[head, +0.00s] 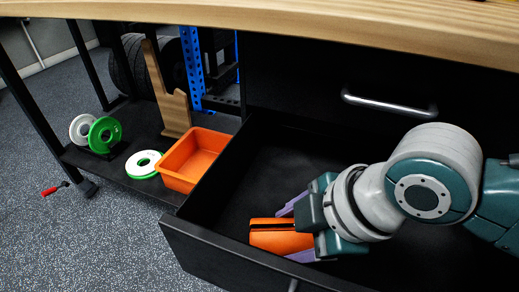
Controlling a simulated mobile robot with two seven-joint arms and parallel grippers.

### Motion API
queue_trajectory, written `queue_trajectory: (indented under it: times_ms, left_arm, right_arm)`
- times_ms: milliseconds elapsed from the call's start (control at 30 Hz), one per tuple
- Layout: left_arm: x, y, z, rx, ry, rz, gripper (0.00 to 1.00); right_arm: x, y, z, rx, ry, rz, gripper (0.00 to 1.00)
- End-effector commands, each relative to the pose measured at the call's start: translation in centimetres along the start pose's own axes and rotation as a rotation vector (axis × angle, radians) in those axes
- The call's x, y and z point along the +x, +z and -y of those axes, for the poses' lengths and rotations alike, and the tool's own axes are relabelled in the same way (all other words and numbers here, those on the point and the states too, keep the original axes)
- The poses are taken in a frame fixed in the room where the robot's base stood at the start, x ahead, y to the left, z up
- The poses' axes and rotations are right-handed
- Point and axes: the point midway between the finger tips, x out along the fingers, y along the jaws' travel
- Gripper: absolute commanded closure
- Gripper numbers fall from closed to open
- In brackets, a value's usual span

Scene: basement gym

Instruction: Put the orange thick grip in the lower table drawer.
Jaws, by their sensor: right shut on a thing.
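The lower table drawer (230,178) is pulled open and shows a dark, bare floor. My right gripper (285,232) is inside the drawer near its front wall. Its purple fingers are shut on the orange thick grip (280,241), which has a dark slit along its top. The grip is at or just above the drawer floor; I cannot tell if it touches. My left gripper is not in view.
A closed upper drawer with a metal handle (390,104) sits above, under the wooden tabletop (300,22). Left of the drawer, a low shelf holds an orange bin (195,158), green and white plates (104,134) and a wooden piece (172,105). A red-handled item (55,188) lies on the speckled floor.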

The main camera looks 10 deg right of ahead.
Motion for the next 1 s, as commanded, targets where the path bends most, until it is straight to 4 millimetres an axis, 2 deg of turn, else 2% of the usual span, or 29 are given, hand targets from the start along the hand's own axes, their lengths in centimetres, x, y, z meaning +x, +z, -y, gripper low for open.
queue_trajectory:
  times_ms: [233, 267, 367, 700, 833, 1000]
  left_arm:
    - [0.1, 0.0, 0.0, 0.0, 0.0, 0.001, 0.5]
    - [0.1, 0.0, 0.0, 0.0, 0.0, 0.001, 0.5]
    - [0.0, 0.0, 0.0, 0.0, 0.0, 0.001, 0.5]
    - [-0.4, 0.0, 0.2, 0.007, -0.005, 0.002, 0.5]
    - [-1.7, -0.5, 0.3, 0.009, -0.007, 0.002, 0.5]
    - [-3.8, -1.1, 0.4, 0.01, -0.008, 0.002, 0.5]
  right_arm:
    - [0.1, 0.0, 0.0, 0.0, 0.001, -0.001, 1.0]
    - [0.2, 0.1, 0.0, 0.0, 0.0, 0.0, 0.33]
    - [0.1, 0.0, 0.0, 0.0, 0.001, 0.0, 0.22]
    - [-0.5, -0.1, -0.1, 0.0, 0.001, -0.001, 0.22]
    - [-2.7, -0.2, -0.2, -0.001, 0.001, 0.0, 0.22]
    - [-6.8, -0.2, -0.3, -0.003, 0.001, 0.001, 0.22]
